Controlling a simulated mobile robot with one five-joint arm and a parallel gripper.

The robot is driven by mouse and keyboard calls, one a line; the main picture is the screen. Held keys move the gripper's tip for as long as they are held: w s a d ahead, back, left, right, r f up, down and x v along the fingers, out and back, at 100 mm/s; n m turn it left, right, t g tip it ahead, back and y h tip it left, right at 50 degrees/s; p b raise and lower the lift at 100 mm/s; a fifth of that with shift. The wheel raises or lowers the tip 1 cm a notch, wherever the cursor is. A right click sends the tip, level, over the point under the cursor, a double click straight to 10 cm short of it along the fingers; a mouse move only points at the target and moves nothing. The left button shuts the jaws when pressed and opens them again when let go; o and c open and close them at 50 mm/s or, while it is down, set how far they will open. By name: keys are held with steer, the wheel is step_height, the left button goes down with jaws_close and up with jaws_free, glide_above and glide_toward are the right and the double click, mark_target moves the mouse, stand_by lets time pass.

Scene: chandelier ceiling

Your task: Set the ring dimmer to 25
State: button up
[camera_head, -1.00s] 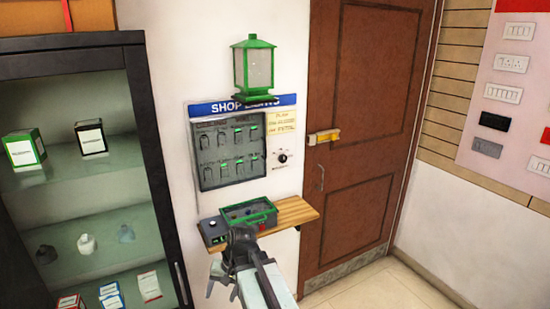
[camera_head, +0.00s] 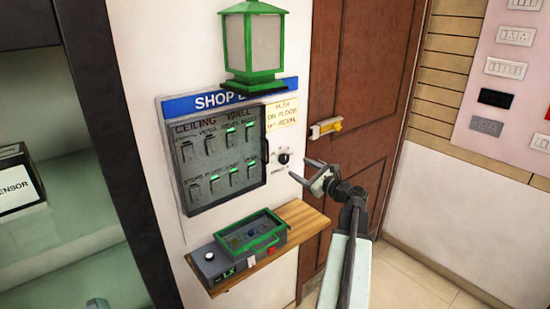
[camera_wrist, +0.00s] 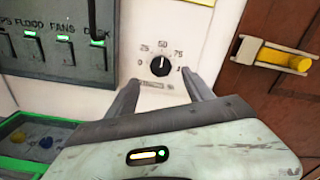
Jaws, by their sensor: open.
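The dimmer (camera_head: 283,158) is a small black knob on the white wall, right of the grey switch panel. In the wrist view the knob (camera_wrist: 160,66) sits inside a printed scale with 0, 25, 50 and 75, and its white mark points up, near 50. The last number at the right is partly hidden by a finger. My gripper (camera_head: 303,171) is open and empty, in front of the wall just right of and below the knob in the head view. In the wrist view its fingers (camera_wrist: 160,82) stand either side of the knob, apart from it.
The switch panel (camera_head: 220,158) with green-lit switches is left of the knob. Below, a wooden shelf (camera_head: 302,217) holds a grey box with a green-framed lid (camera_head: 250,232). A green lantern (camera_head: 253,45) hangs above. A brown door (camera_head: 370,70) with a yellow latch (camera_head: 326,128) stands right.

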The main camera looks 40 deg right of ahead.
mark_target(285, 159)
steer(key=w, duration=0.8)
steer(key=shift+d+r, duration=0.1)
steer(key=shift+d, duration=0.25)
steer(key=shift+a, duration=0.1)
jaws_close()
